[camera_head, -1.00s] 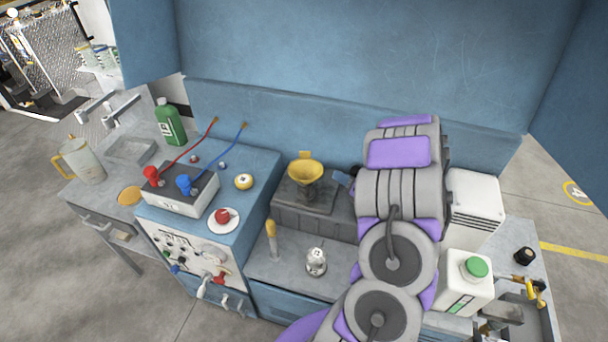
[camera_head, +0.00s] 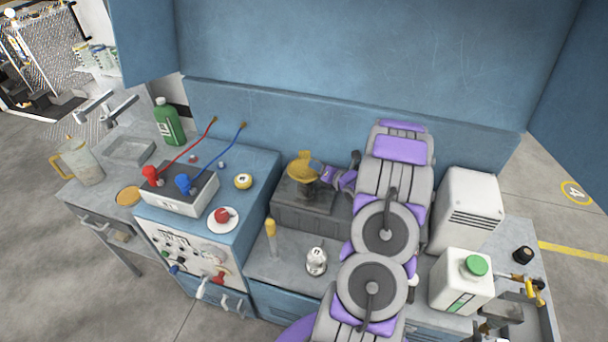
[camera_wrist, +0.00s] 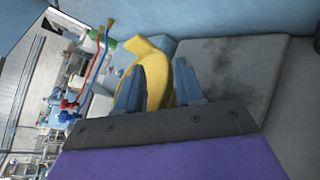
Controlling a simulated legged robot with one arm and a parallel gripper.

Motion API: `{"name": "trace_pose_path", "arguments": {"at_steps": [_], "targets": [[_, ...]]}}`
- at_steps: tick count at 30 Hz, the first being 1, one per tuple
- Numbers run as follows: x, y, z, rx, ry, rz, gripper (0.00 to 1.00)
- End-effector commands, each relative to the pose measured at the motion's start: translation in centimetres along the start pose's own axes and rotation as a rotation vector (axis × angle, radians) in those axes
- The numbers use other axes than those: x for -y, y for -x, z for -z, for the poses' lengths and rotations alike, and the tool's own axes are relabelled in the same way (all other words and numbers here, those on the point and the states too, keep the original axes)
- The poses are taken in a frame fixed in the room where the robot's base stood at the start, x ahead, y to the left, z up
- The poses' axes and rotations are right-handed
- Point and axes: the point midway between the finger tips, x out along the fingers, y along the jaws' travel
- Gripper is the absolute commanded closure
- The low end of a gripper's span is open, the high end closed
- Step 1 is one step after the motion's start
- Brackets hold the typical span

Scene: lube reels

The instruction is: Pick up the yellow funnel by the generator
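The yellow funnel (camera_head: 301,167) is over the dark square block at the back of the bench, its mouth tilted. My gripper (camera_head: 327,178) reaches it from the right. In the wrist view the funnel (camera_wrist: 158,75) fills the space between the two blue-grey fingers of my gripper (camera_wrist: 160,92), which appear shut on its side. The funnel's lower end is partly hidden, so I cannot tell whether it still touches the block.
The grey generator box (camera_head: 178,190) with red and blue leads stands left. A small metal can (camera_head: 316,261) and a yellow-topped tube (camera_head: 271,236) stand in front. A white jug with green cap (camera_head: 461,281) and a white vented box (camera_head: 468,210) stand right.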

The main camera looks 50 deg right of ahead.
Motion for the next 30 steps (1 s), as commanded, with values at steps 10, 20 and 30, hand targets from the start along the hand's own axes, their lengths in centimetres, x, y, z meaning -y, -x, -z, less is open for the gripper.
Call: {"name": "trace_pose_path", "arguments": {"at_steps": [10, 20, 30], "targets": [[-0.05, -1.09, -0.02, 0.001, 0.001, 0.001, 0.63], [-0.2, -1.05, 0.03, 0.001, 0.002, 0.001, 0.91], [0.04, -1.15, -0.02, 0.0, -0.001, 0.0, 1.0]]}}
